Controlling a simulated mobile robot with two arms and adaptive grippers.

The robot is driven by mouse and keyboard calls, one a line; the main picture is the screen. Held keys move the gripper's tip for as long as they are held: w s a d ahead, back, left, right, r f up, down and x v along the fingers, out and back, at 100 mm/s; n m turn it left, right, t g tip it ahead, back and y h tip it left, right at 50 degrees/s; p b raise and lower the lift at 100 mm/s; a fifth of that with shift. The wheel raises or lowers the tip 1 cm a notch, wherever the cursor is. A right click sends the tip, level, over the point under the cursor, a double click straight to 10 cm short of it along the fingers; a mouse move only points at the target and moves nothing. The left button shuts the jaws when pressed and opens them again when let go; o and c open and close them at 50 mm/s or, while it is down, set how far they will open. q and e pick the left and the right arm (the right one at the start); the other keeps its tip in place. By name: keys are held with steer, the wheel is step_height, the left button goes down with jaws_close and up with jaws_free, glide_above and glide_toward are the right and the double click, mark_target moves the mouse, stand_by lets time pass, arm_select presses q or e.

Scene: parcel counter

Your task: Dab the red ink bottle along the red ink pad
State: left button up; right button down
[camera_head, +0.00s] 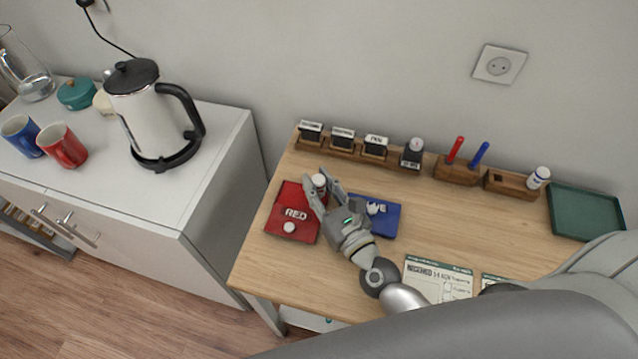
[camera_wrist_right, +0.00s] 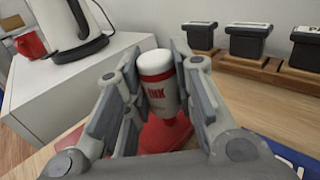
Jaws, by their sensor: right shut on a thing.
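The red ink pad (camera_head: 283,222), marked RED, lies at the left of the wooden table. My right gripper (camera_head: 323,184) is at the pad's far right part and is shut on the red ink bottle (camera_head: 319,180). In the right wrist view the bottle (camera_wrist_right: 158,85) is white with a red band and red INK lettering. It stands between the fingers with its red lower end down at the red pad (camera_wrist_right: 165,135). Whether it touches the pad is hard to tell. My left gripper is not in view.
A blue ink pad (camera_head: 384,220) lies just right of the gripper. A row of stamps (camera_head: 343,138), a pen holder (camera_head: 456,170), another bottle (camera_head: 539,177) and a green tray (camera_head: 585,211) stand along the back. Printed forms (camera_head: 438,281) lie in front.

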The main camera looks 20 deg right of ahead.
steer(key=shift+s+f, duration=0.1)
steer(key=shift+f, duration=0.1)
steer(key=shift+r+p, duration=1.4)
steer(key=shift+r, duration=0.15)
steer(key=shift+r+p, duration=1.95)
steer(key=shift+r, duration=0.15)
steer(key=shift+d, duration=0.1)
